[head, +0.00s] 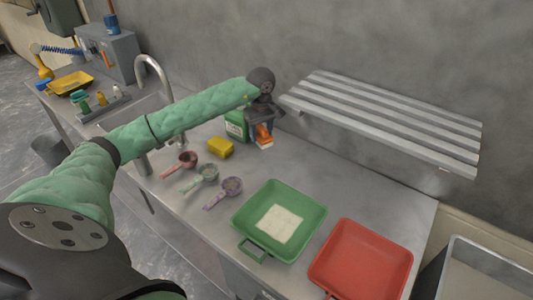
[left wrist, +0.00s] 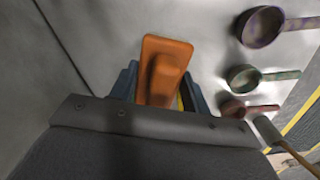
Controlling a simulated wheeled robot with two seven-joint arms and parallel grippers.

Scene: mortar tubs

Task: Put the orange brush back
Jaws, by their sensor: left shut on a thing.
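The orange brush (head: 264,133) has a pale underside and is close to the counter, in front of the wall. My left gripper (head: 262,122) reaches down from above and is shut on it. In the left wrist view the orange brush (left wrist: 165,60) sits between the two blue-grey fingers of my left gripper (left wrist: 160,92). I cannot tell whether its bristles touch the counter. My right gripper is not in view.
A green container (head: 236,125) and yellow sponge (head: 220,148) stand left of the brush. Several scoops, including a purple one (head: 223,192), lie nearer. A green tub (head: 252,222) and red tub (head: 360,262) are to the right. A slatted shelf (head: 385,115) overhangs the counter.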

